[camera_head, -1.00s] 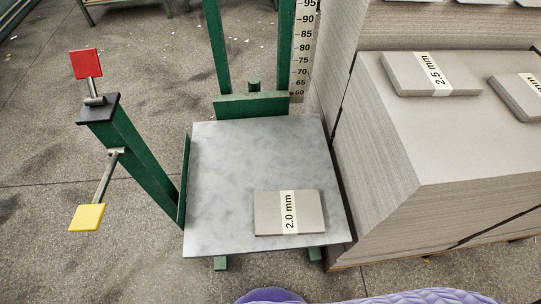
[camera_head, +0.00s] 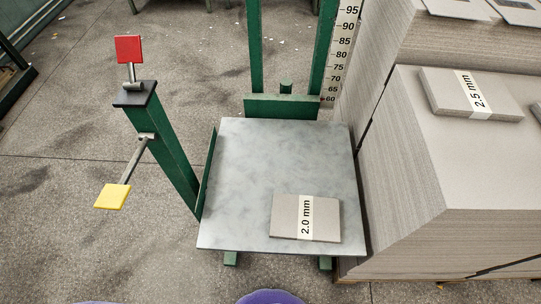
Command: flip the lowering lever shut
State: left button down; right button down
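A green post (camera_head: 165,145) with a dark top plate stands left of the lift platform. A lever with a red square paddle (camera_head: 129,49) stands upright on the post's top. A second lever with a yellow square paddle (camera_head: 112,197) sticks out from the post's side and slants down to the left. No label shows which of the two is the lowering lever. Neither of my grippers is in view.
The grey lift platform (camera_head: 240,170) carries a board stack marked 2.0 mm (camera_head: 285,217). A green mast (camera_head: 322,55) with a height scale (camera_head: 343,50) rises behind it. Large greyboard stacks (camera_head: 440,170) fill the right side. Floor around the post is clear.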

aim_at(128, 49)
jog(key=k+j+z, duration=0.2)
jog(key=j, duration=0.2)
jog(key=j+z, duration=0.2)
jog(key=j, duration=0.2)
jog(key=k+j+z, duration=0.15)
jog(key=j+z, duration=0.45)
jog(key=j, duration=0.45)
jog(key=j+z, duration=0.4)
jog(key=j, duration=0.5)
